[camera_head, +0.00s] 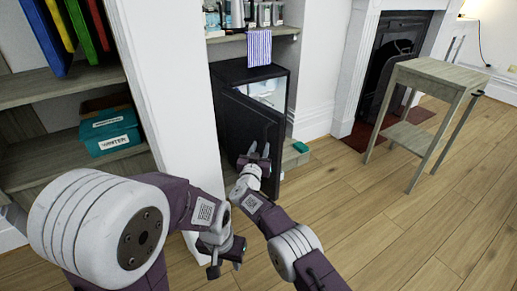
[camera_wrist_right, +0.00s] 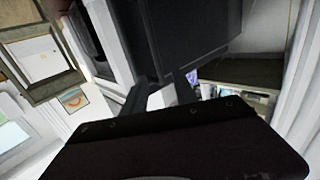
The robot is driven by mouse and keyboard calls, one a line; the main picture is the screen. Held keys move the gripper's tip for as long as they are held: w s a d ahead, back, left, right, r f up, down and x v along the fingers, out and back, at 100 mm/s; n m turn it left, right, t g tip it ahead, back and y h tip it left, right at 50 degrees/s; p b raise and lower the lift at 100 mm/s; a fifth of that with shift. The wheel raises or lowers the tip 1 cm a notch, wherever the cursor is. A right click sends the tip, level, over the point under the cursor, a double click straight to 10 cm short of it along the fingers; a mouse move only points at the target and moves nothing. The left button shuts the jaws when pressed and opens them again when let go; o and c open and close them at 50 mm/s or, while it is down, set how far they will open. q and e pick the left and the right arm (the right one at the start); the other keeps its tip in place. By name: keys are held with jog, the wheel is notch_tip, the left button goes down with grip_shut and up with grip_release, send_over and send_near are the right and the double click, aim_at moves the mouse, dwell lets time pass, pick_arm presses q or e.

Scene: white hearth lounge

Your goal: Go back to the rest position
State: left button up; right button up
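My right gripper (camera_head: 260,152) is in front of the black mini fridge's door (camera_head: 243,125), with its two fingers apart. In the right wrist view, the fingers of my right gripper (camera_wrist_right: 160,88) also stand apart with nothing held between them, and the dark door fills the top middle. Whether the gripper touches the door is hard to tell. My left gripper (camera_head: 225,268) is low, in front of the white wall end, pointing down over the floor. Its fingertips look apart, with nothing seen between them.
The black fridge (camera_head: 281,73) has its door partly open. A striped cloth (camera_head: 259,47) hangs above it. A green item (camera_head: 300,147) lies beside it. A teal box (camera_head: 110,132) sits on the left shelf. A wooden side table (camera_head: 440,76) stands right; floor between is clear.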

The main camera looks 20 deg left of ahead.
jog(key=w+d+r+m+t+h+p, duration=0.1)
jog(key=w+d+r+m+h+p, duration=0.15)
jog(key=d+r, duration=0.55)
jog(key=w+d+r+m+h+p, duration=0.15)
jog(key=w+d+r, duration=0.25)
jog(key=d+r, duration=0.45)
jog(key=s+d+r+n+g+p, duration=0.1)
jog(key=s+d+r+n+p, duration=0.2)
jog(key=d+r, duration=1.1)
jog(key=s+d+f+g+y+p, duration=0.15)
jog(key=s+f+g, duration=0.45)
jog(key=s+f, duration=0.6)
jog(key=s+d+f+g+y, duration=0.1)
jog(key=s+d+f+g, duration=0.4)
jog(key=s, duration=1.2)
jog(key=s+f+g+y, duration=0.1)
jog(key=s+f+g, duration=0.5)
jog(key=s+f, duration=0.8)
notch_tip(320, 180, up, 38)
jog(key=p, duration=3.8)
jog(key=shift+r, duration=0.2)
